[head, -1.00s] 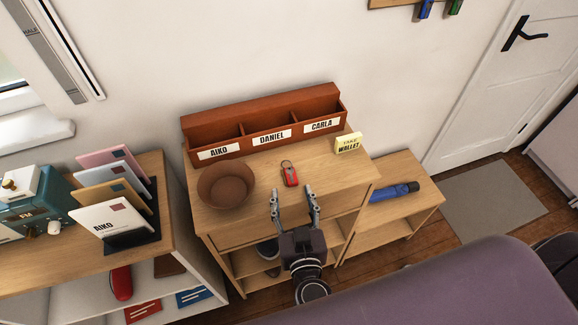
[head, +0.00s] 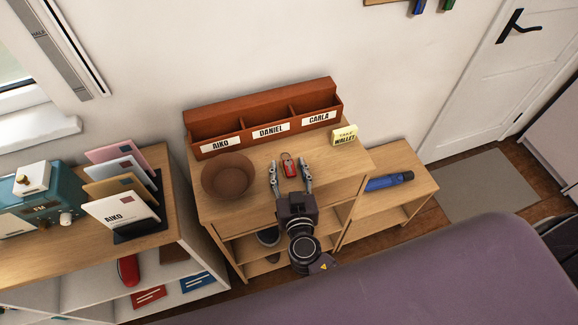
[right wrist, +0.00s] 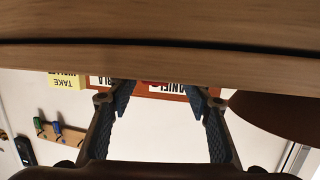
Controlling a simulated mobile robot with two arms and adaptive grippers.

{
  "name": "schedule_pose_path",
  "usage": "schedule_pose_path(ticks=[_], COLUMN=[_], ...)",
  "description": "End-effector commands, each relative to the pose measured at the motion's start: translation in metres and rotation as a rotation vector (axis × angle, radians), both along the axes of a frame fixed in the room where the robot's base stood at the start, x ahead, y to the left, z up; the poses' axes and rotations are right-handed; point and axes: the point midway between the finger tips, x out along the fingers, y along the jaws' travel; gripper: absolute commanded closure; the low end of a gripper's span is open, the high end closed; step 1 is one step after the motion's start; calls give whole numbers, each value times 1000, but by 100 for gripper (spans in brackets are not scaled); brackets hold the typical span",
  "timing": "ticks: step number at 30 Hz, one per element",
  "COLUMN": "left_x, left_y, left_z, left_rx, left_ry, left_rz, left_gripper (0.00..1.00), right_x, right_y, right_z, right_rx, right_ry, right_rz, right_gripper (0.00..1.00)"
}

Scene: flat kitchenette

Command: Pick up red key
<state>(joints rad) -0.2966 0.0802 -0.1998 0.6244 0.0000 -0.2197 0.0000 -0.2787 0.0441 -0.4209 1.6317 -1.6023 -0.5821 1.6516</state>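The red key (head: 289,168), a small red fob with a dark ring, lies on the wooden cabinet top (head: 255,207) in front of the letter sorter. My right gripper (head: 290,176) is open, with its two fingers pointing at the key. In the head view the key shows between the fingertips; contact cannot be told. In the upside-down right wrist view the open fingers (right wrist: 157,98) show, with a small patch of red between their tips. My left gripper is not in view.
A brown bowl (head: 228,176) stands left of the gripper. The red-brown letter sorter (head: 262,104) stands behind the key. A yellow note (head: 344,135) stands to the right. A blue flashlight (head: 388,181) lies on the lower shelf at right.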

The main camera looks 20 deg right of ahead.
Motion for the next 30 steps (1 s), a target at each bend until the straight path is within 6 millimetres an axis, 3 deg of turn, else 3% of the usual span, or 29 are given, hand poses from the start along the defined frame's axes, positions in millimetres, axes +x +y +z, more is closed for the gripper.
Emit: schedule_pose_path(ticks=[1, 10, 23, 26, 30], left_x=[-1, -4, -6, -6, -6], left_y=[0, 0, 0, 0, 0], left_z=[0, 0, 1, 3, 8], left_rx=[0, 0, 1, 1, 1], left_ry=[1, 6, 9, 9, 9], left_rz=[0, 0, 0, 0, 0], left_gripper=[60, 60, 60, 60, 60], right_x=[0, 0, 0, -1, 0], right_y=[0, 0, 0, 0, 0], right_z=[0, 0, 10, 23, 54], right_rx=[0, 0, 3, 3, 7], right_ry=[0, 0, 0, -1, -4], right_rz=[0, 0, -2, -2, -3], right_gripper=[62, 95, 95, 95, 95])
